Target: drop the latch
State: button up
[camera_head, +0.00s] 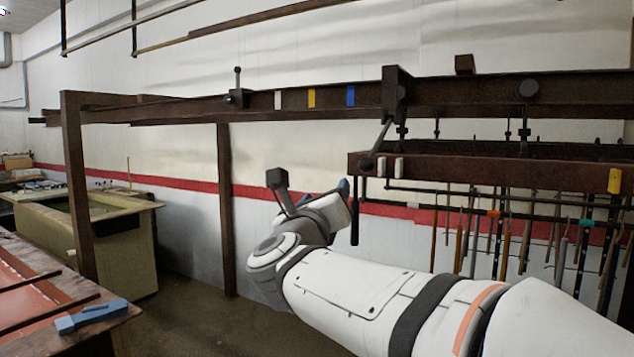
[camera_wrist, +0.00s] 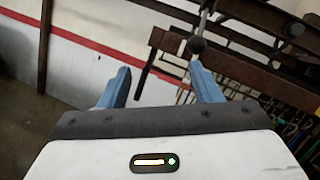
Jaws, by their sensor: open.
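A dark lever with a round knob (camera_head: 367,162) slants down from the rail's upright block, most likely the latch. In the wrist view its knob (camera_wrist: 196,45) shows just beyond my right fingertip, apart from it as far as I can tell. My gripper (camera_head: 344,190) is below and left of the lever. In the wrist view my gripper (camera_wrist: 161,84) has its blue fingers wide apart with nothing held. A dark hanging bar (camera_head: 354,212) shows between the fingers in the wrist view (camera_wrist: 145,72). A second small fitting with an upright knob (camera_head: 238,88) sits farther left on the rail.
The dark upper rail (camera_head: 440,92) carries white, yellow and blue marks. A lower beam (camera_head: 480,170) hangs under its right part, with several hanging tools below. A post (camera_head: 226,210) stands left of my arm. A blue object (camera_head: 92,315) lies on the left bench.

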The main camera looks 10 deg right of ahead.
aim_at(363, 168)
jog(key=w+d+r+m+g+h+p, duration=0.1)
jog(key=d+m+p, duration=0.1)
jog(key=w+d+r+m+g+h+p, duration=0.1)
jog(key=w+d+m+h+p, duration=0.1)
jog(key=m, duration=0.1)
jog(key=w+d+r+m+h+p, duration=0.1)
jog(key=w+d+m+p, duration=0.1)
jog(key=d+m, duration=0.1)
jog(key=shift+r+g+p, duration=0.3)
jog(key=shift+r+g, duration=0.05)
jog(key=shift+g, duration=0.05)
jog(key=b+x, duration=0.1)
jog(key=x, duration=0.1)
jog(key=b+x, duration=0.1)
jog(key=x, duration=0.1)
jog(key=shift+w+d+f+b, duration=0.1)
jog(key=shift+w+f+b, duration=0.1)
jog(key=shift+b, duration=0.15)
jog(key=shift+w+d+r, duration=0.25)
jog(key=shift+w+d, duration=0.05)
jog(key=shift+w, duration=0.05)
jog(key=c, duration=0.9)
